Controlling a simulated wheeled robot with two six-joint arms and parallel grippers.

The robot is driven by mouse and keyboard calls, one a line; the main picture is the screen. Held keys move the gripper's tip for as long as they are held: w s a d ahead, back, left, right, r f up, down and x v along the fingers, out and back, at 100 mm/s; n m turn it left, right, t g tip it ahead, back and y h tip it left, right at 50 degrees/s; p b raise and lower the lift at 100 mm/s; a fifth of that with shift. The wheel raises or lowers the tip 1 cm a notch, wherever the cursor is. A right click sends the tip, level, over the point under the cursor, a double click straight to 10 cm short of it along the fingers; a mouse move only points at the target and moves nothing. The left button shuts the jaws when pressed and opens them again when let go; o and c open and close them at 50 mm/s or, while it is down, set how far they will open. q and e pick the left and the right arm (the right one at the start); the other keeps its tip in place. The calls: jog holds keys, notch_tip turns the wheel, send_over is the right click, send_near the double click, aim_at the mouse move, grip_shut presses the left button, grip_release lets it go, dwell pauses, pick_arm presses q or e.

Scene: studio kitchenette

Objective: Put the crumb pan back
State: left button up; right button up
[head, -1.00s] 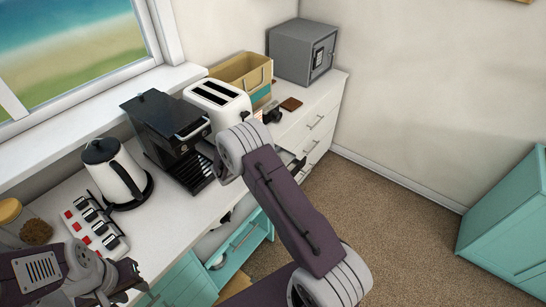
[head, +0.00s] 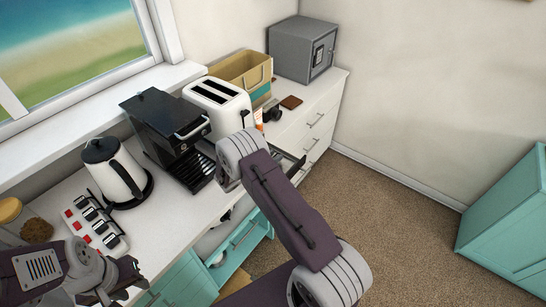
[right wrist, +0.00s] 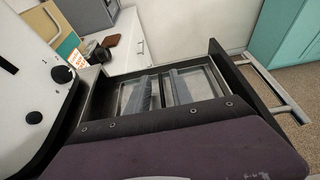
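The white toaster (head: 217,105) stands on the counter between the black coffee machine and a tan box. Its side with a dark knob shows at the left of the right wrist view (right wrist: 40,75). I cannot make out the crumb pan for certain in either view. My right arm reaches to the counter edge beside the toaster; its gripper is hidden behind the arm in the head view, and its fingers cannot be told apart in the right wrist view. My left gripper (head: 130,277) hangs at lower left near the counter's front, apart from the toaster; its opening is unclear.
A dark open drawer (right wrist: 245,78) with divided, glossy compartments lies ahead of my right wrist. Coffee machine (head: 165,135), kettle (head: 118,175) and red-switched power strip (head: 95,225) line the counter. A grey safe (head: 302,50) stands at the far end. Carpet is clear at right.

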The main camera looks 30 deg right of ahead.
jog(key=shift+r, duration=0.25)
jog(key=b+v, duration=0.1)
jog(key=v, duration=1.1)
jog(key=s+m+g+y, duration=0.6)
jog(key=s+m, duration=0.6)
jog(key=s, duration=0.4)
jog(key=s+a+r+m+t+y, duration=0.1)
jog(key=s+a+m+y, duration=0.4)
jog(key=m, duration=0.6)
jog(key=shift+s+a+r+t+y, duration=0.25)
jog(key=shift+a+t+y, duration=0.45)
jog(key=shift+a, duration=0.4)
jog(key=shift+d, duration=0.1)
